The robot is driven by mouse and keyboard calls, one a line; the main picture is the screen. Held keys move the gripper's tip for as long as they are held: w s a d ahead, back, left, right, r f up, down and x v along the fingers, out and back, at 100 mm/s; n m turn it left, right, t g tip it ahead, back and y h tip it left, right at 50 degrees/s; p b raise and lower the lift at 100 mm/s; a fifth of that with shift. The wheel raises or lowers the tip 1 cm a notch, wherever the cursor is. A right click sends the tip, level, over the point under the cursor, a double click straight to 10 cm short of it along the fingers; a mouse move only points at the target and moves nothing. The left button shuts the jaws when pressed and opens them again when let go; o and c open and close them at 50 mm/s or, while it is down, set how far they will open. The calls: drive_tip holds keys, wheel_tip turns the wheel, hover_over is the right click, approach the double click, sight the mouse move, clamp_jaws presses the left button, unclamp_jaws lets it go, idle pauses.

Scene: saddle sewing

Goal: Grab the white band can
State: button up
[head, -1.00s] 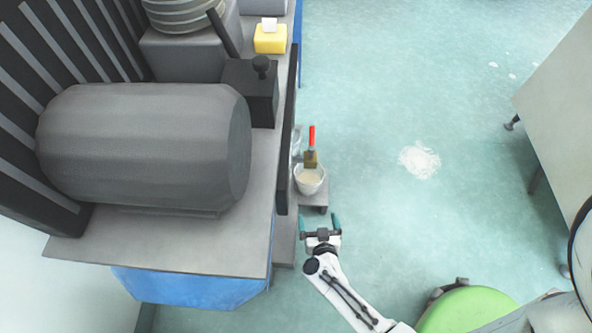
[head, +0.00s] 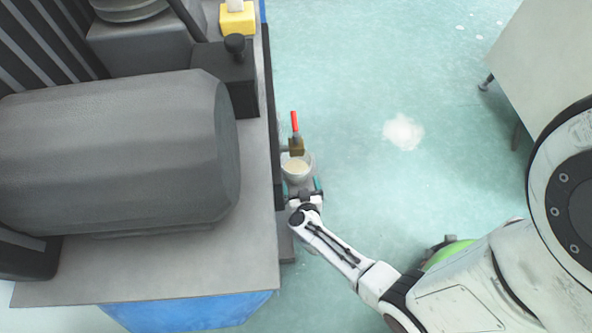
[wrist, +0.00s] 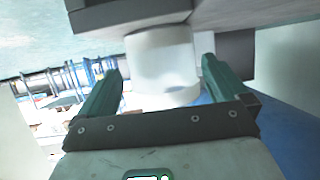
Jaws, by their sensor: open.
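The white can (head: 296,170) stands on a small grey ledge beside the machine in the head view, with pale contents showing at its open top. In the wrist view it is a white cylinder (wrist: 162,62) with a more see-through band at one end. My gripper (head: 305,188) is at the near side of the can. Its two green fingers (wrist: 163,70) are open, one on each side of the can in the wrist view. I cannot tell whether either finger touches it.
A brush with a red handle (head: 295,123) stands just behind the can. A large grey machine with a drum (head: 120,150) is close on the left. A yellow box (head: 238,19) sits farther back. Open floor with a white patch (head: 403,131) lies to the right.

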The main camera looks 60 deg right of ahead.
sight(296, 171)
drive_tip(key=shift+b+x, duration=0.35)
drive_tip(key=shift+x, duration=0.9)
drive_tip(key=shift+f, duration=0.1)
drive_tip(key=shift+c, duration=0.4)
drive_tip(key=c, duration=0.7)
